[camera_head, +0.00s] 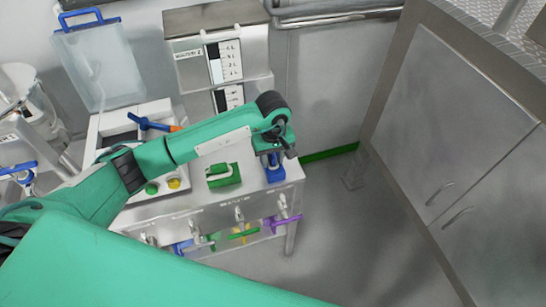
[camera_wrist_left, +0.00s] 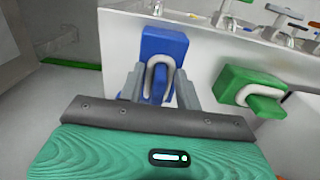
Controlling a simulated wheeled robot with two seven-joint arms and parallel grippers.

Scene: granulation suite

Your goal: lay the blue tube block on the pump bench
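The blue tube block (camera_head: 272,166), with a pale tube looped on it, stands on the front right corner of the pump bench (camera_head: 201,193). In the left wrist view the blue block (camera_wrist_left: 170,45) is straight ahead, between my grey fingertips. My left gripper (camera_wrist_left: 158,84) points down at it, one finger on each side of its narrow front part. The fingers look apart, with a little room beside that part; contact is not clear. In the head view the wrist partly hides the gripper (camera_head: 273,153) and the block's top. My right gripper is not in view.
A green tube block (camera_head: 223,175) lies left of the blue one on the bench. Valves with coloured handles (camera_head: 240,215) line the bench front. A steel cabinet (camera_head: 445,110) stands at the right, with open floor (camera_head: 335,225) between.

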